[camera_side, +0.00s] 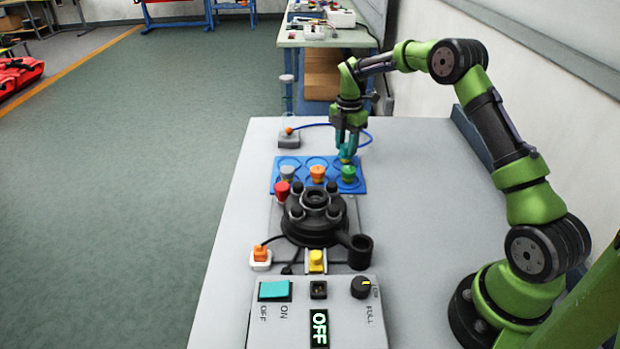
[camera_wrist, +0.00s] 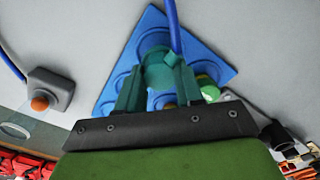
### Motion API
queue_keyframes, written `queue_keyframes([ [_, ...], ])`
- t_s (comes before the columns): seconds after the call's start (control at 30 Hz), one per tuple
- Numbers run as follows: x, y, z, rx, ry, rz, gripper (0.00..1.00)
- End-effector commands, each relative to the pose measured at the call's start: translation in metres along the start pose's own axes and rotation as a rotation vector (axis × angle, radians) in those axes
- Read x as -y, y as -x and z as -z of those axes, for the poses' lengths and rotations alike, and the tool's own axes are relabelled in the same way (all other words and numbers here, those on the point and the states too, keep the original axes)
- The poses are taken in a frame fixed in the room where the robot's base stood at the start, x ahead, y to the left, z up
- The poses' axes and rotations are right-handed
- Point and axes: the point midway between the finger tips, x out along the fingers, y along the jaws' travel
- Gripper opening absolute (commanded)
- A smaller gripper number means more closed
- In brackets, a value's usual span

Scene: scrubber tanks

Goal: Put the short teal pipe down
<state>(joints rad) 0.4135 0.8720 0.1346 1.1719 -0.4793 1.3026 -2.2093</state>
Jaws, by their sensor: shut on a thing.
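My gripper (camera_side: 347,150) is above the back right part of a blue tray (camera_side: 276,184) with round recesses. In the wrist view my gripper (camera_wrist: 158,88) has its two teal fingers closed around the short teal pipe (camera_wrist: 160,72). The pipe sits between the fingers over the blue tray (camera_wrist: 128,55). In the side view the pipe is hard to tell from the teal fingers. I cannot tell whether the pipe's lower end touches the tray.
The tray holds a grey piece (camera_side: 288,172), an orange piece (camera_side: 317,172) and a green piece (camera_side: 348,172). A black round fixture (camera_side: 314,222) stands in front. Table right of the tray is clear.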

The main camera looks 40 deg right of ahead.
Motion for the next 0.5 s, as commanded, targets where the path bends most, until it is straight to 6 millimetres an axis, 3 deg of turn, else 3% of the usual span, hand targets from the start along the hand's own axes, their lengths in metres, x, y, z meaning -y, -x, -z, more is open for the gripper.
queue_keyframes([
  [0.2, 0.0002, -0.0035, 0.0001, 0.0, 0.0, 0.001, 0.0],
  [0.23, 0.0001, -0.0031, 0.0001, 0.0, 0.0, 0.0, 0.41],
  [0.37, 0.0001, -0.0029, 0.0001, 0.0, 0.0, 0.0, 0.6],
  [0.5, 0.0001, -0.0028, 0.0001, 0.0, 0.0, 0.0, 0.61],
])
